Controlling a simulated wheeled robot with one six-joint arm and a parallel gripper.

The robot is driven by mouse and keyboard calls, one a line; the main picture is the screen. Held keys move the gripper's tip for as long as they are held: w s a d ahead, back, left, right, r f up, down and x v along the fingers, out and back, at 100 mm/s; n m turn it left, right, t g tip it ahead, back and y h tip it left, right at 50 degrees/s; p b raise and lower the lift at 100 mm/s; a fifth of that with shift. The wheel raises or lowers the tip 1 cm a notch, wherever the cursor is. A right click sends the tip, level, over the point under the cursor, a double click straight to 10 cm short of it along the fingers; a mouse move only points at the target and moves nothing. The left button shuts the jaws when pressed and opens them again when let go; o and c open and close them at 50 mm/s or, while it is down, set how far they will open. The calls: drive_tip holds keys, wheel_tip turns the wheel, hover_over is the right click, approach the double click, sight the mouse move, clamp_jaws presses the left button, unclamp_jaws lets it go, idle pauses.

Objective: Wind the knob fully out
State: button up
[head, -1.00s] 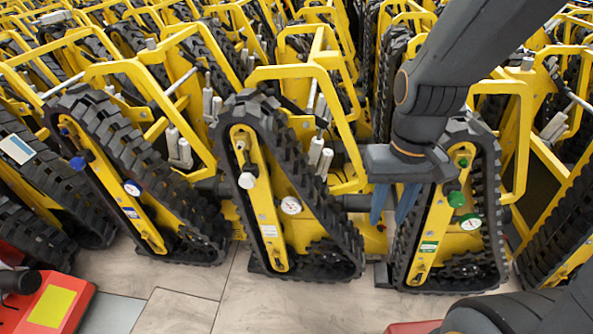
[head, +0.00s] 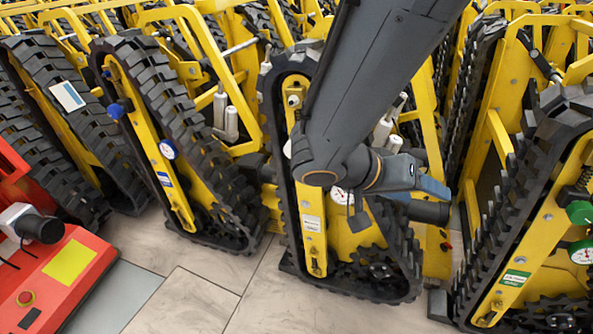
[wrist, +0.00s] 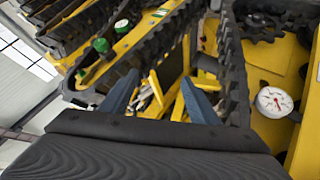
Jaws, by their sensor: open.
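Three tracked yellow carriers in front each bear a knob. The blue knob (head: 115,111) is on the left carrier. The green knob (head: 580,212) is at the right edge, and green parts also show in the wrist view (wrist: 101,45). My gripper (head: 408,190) is in front of the middle carrier, right of its white knob, tilted sideways. In the wrist view its blue fingers (wrist: 160,98) are apart with nothing held; yellow frame parts show beyond them. How far out any knob stands I cannot tell.
Dial gauges sit near the knobs: blue-rimmed (head: 167,149), white (head: 338,195) partly covered by my arm, and green-rimmed (head: 582,252). A red machine (head: 65,265) stands at lower left. Rows of carriers fill the back. Tiled floor (head: 190,300) is free in front.

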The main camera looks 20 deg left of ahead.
drive_tip(key=w+a+f+m+t+y+b, duration=0.2)
drive_tip(key=a+t+y+b, duration=0.75)
drive_tip(key=a, duration=1.95)
drive_tip(key=w, duration=0.2)
drive_tip(key=w+t+b, duration=0.1)
drive_tip(key=w, duration=0.2)
drive_tip(key=w+d+f+n+t+h, duration=0.1)
drive_tip(key=w, duration=0.2)
drive_tip(key=shift+w+b, duration=0.1)
drive_tip(key=shift+b, duration=0.25)
drive_tip(key=c, duration=1)
